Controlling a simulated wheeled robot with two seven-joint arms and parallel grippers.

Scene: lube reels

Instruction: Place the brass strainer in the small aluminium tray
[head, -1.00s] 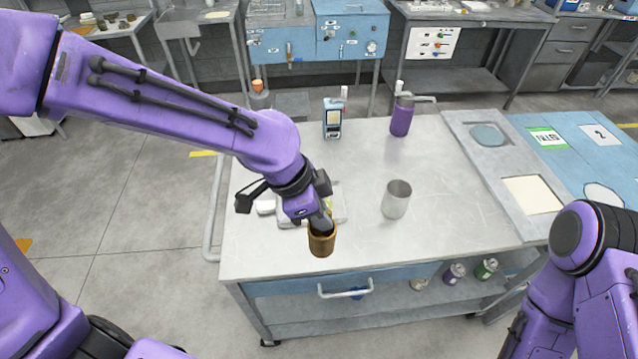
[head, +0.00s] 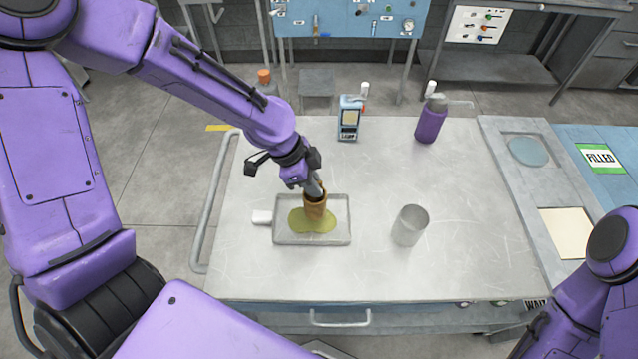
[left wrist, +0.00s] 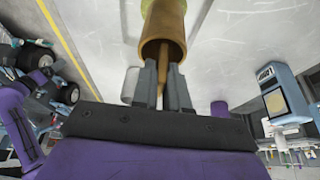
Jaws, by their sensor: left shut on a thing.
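The brass strainer (head: 315,207) is a small brown-gold cup. My left gripper (head: 316,188) is shut on it at its upper rim. In the head view the strainer appears over the small aluminium tray (head: 340,238), which has a greenish-yellow patch of liquid (head: 312,222) in it. I cannot tell whether the strainer touches the tray floor.
A grey metal cup (head: 409,226) stands right of the tray. A panel with a "FILLED" label (head: 600,158) is at the right. The table between these is clear.

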